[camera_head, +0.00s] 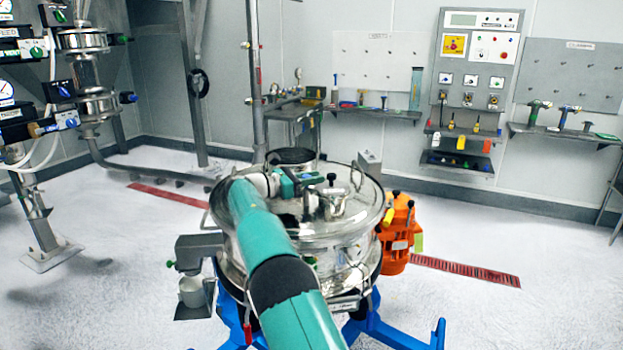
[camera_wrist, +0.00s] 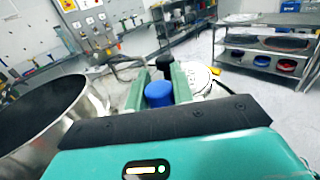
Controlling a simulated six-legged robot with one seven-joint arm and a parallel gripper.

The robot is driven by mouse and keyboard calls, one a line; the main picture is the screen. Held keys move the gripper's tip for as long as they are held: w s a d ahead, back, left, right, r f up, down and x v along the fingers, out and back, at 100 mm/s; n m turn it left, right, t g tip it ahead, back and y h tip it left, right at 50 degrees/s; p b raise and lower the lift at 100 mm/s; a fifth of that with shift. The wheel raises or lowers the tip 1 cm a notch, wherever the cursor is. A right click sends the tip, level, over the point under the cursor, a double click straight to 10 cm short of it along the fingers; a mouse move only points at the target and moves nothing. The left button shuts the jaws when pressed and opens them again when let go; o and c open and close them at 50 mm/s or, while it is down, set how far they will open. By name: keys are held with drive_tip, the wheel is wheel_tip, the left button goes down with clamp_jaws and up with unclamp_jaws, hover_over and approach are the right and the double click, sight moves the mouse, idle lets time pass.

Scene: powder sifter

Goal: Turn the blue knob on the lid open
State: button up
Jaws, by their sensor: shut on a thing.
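The blue knob (camera_wrist: 158,94) stands on the lid between the two green fingers of my gripper (camera_wrist: 160,80) in the wrist view. My gripper is shut on it. The round, shiny lid (camera_head: 345,216) tops the steel sifter in the head view. There my arm reaches over its left side and my gripper (camera_head: 297,182) is low over the lid's back middle. The blue knob cannot be made out in the head view, as my gripper hides it. A black knob (camera_wrist: 165,64) shows just beyond the blue one in the wrist view.
A dark-topped round steel vessel (camera_wrist: 40,115) fills the left of the wrist view. An orange motor (camera_head: 398,240) is at the sifter's right. A small white cup (camera_head: 192,291) sits at its left. Open white floor (camera_head: 480,245) lies to the right.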

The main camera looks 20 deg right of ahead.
drive_tip(key=shift+d+m+g, duration=0.1)
drive_tip(key=shift+m+g, duration=0.2)
drive_tip(key=shift+g, duration=0.2)
drive_tip(key=o, duration=1)
drive_tip(key=shift+f, duration=0.1)
drive_tip(key=shift+s, duration=0.1)
drive_tip(key=a, duration=1.4)
drive_tip(key=shift+c, duration=0.3)
